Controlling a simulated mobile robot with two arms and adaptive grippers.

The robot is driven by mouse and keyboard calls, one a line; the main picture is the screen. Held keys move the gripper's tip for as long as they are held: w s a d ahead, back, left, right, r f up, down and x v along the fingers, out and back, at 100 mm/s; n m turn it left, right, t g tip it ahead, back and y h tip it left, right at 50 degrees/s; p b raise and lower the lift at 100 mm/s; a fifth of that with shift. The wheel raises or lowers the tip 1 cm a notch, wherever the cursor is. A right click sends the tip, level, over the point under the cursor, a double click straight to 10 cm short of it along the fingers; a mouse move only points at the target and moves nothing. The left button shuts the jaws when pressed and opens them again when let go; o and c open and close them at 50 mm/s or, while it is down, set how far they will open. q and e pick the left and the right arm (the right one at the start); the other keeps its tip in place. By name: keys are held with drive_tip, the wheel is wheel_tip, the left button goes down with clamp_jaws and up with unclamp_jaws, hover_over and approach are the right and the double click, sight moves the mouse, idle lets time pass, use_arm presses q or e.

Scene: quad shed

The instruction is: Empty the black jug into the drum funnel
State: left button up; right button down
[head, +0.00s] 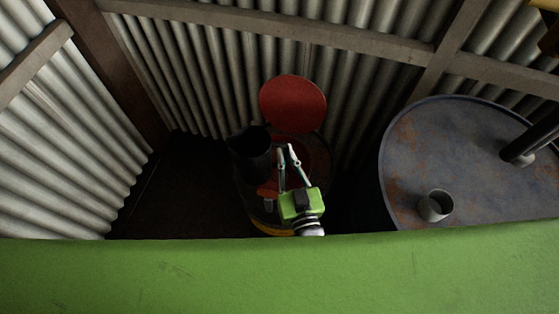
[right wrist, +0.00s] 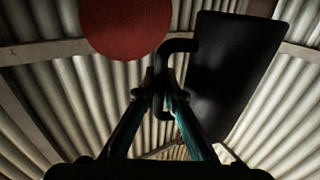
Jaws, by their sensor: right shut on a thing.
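The black jug (head: 253,152) is held up over the left part of the drum (head: 243,199), its dark mouth seen from above. My right gripper (head: 287,148) is shut on the jug's handle (right wrist: 163,82), with the jug body (right wrist: 235,75) to its right in the right wrist view. The red funnel (head: 318,156) sits on the drum top, partly hidden by the jug and gripper. Its round red lid (head: 292,103) stands open behind; it also shows in the right wrist view (right wrist: 125,22). I see no liquid flowing. My left gripper is not in view.
Corrugated walls (head: 215,70) with beams close in behind and at left. A broad green surface (head: 280,275) fills the front.

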sight(252, 139)
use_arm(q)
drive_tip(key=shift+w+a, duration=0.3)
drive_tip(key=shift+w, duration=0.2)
use_arm(e)
drive_tip(key=shift+n+y, duration=0.4)
drive_tip(key=shift+y, duration=0.1)
drive_tip(key=a+f, duration=0.1)
drive_tip(key=w+a+f, duration=0.1)
drive_tip(key=a, duration=0.1)
drive_tip(key=shift+a+f, duration=0.1)
drive_tip(key=shift+a, duration=0.05)
drive_tip(key=shift+f, duration=0.1)
